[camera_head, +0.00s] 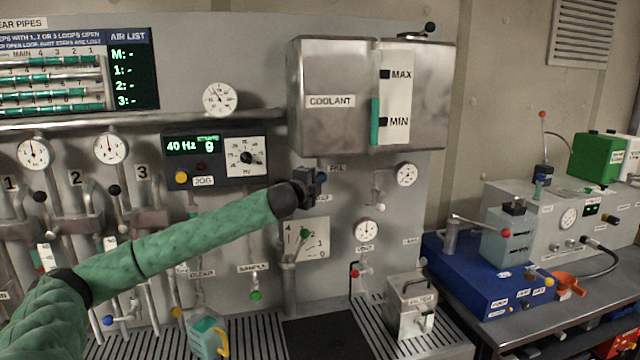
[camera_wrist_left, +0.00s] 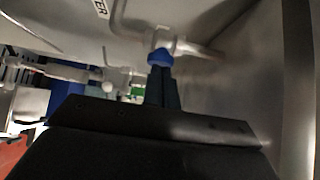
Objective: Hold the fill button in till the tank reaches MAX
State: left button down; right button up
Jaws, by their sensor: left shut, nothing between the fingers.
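The steel coolant tank (camera_head: 335,120) hangs on the wall. Its white sight gauge (camera_head: 397,105) has MAX and MIN marks, and the green column (camera_head: 375,122) tops out between them. My left gripper (camera_head: 316,182) is shut and empty below the tank, beside the fill label (camera_head: 336,168). The blue fill button (camera_wrist_left: 160,57) sits right at its fingertips (camera_wrist_left: 162,85) in the left wrist view, where they appear to touch it; whether it is pressed in I cannot tell. In the head view the gripper mostly hides the button. My right gripper is out of view.
A gauge (camera_head: 406,174) hangs right of the gripper and a lower gauge (camera_head: 366,230) below it. The jog panel (camera_head: 215,159) is to the left. A blue bench unit (camera_head: 487,285) stands at right. A steel canister (camera_head: 410,305) stands on the grated ledge.

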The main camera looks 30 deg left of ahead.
jog(key=shift+a, duration=0.15)
dwell(2.0)
dwell(1.2)
